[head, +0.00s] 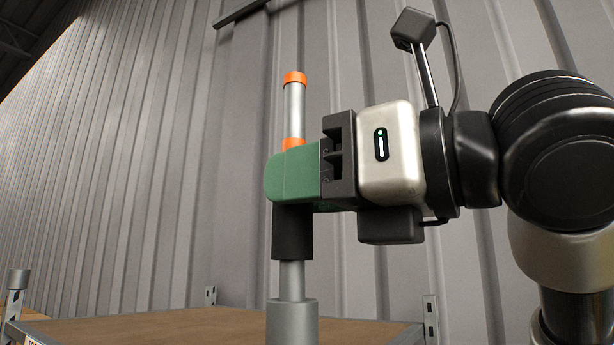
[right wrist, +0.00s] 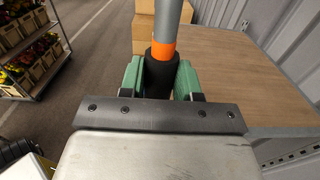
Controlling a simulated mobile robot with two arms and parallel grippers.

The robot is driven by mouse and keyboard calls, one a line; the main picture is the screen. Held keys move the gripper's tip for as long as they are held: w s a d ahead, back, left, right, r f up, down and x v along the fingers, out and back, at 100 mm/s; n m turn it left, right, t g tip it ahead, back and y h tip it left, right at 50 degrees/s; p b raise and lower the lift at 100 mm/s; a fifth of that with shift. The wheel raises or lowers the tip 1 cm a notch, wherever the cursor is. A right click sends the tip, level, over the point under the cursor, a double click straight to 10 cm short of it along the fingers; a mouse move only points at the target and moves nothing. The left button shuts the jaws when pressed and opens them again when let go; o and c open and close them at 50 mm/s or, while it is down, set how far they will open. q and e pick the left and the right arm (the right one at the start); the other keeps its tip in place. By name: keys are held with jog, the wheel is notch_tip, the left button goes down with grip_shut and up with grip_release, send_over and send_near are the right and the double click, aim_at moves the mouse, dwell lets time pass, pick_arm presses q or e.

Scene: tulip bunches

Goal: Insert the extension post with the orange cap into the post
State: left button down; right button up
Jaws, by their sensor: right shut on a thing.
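The extension post (head: 294,105) stands upright, with an orange cap at its top, a grey tube, an orange band, a black sleeve and a thinner grey lower end. My right gripper (head: 292,175) is shut on it around the black sleeve, with green fingers on both sides. In the right wrist view, the black sleeve (right wrist: 159,75) sits between the green fingers. The thicker grey post (head: 292,325) stands directly below. The thin lower end meets the post's top and lines up with it; how deep it sits I cannot tell. My left gripper is not in view.
A brown tabletop (head: 190,328) with metal corner uprights lies low behind the post. Cardboard boxes (right wrist: 143,28) stand beyond the gripper. A rack with crates of flowers (right wrist: 28,50) stands at the left. A corrugated wall (head: 180,150) rises behind.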

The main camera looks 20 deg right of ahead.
aim_at(303, 141)
jog(key=shift+f+b, duration=0.45)
jog(key=shift+f, duration=0.35)
jog(key=o, duration=1.1)
jog(key=shift+r, duration=0.1)
jog(key=shift+c, duration=0.2)
jog(key=shift+r+p, duration=2.55)
jog(key=shift+p, duration=0.35)
jog(key=shift+f, duration=0.1)
